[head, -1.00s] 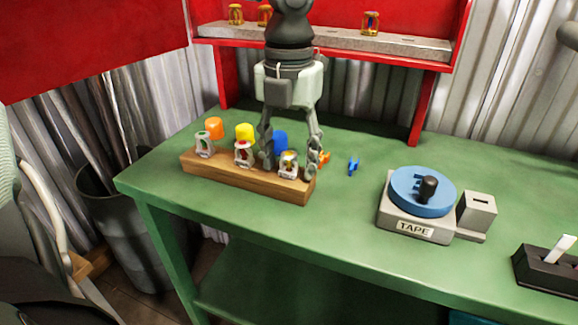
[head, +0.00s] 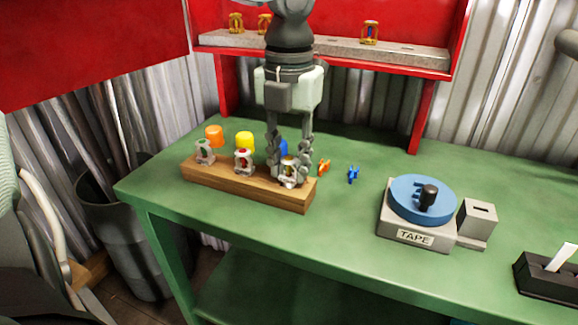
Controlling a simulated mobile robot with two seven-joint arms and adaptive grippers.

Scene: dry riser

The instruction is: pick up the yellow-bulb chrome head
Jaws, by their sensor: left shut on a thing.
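The yellow-bulb chrome head (head: 289,169) is at the right end of the wooden block (head: 232,184). My left gripper (head: 288,174) comes down from above and is shut on this head, with a finger on each side. The fingers hide part of it, and I cannot tell whether it still sits in the block. Two other chrome heads stand in the block: a green-bulb one (head: 205,151) at the left and a red-bulb one (head: 243,161) in the middle. My right gripper is not in view.
Orange (head: 214,136), yellow (head: 244,141) and blue (head: 283,148) caps stand behind the block. Orange (head: 323,167) and blue (head: 353,174) clips lie to its right. A red shelf holds brass heads (head: 370,32) on a grey ledge.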

